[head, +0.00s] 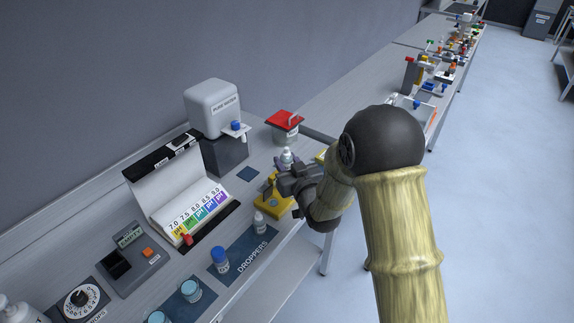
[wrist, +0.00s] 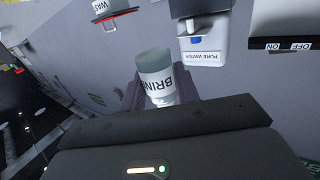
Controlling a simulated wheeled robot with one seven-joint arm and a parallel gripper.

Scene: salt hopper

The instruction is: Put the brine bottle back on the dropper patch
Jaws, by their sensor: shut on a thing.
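The brine bottle (wrist: 157,80), with a grey-green cap and a white label reading "BRIN", stands out between my fingers in the wrist view. My gripper (head: 288,172) is shut on it. In the head view the bottle's pale top (head: 287,158) shows above the dark fingers, and its lower part is hidden by them. The dropper patch (head: 247,255) is a dark blue mat marked "DROPPERS" near the bench's front edge. A white bottle (head: 259,222) and a blue-capped bottle (head: 221,260) stand on it. My gripper is beyond the patch, to its upper right.
A yellow block (head: 271,205) sits just below my gripper. The pure water dispenser (head: 212,110), a red-lidded waste container (head: 285,126) and a pH colour chart (head: 190,205) stand behind. Blue-capped jars (head: 191,290) are at the front left.

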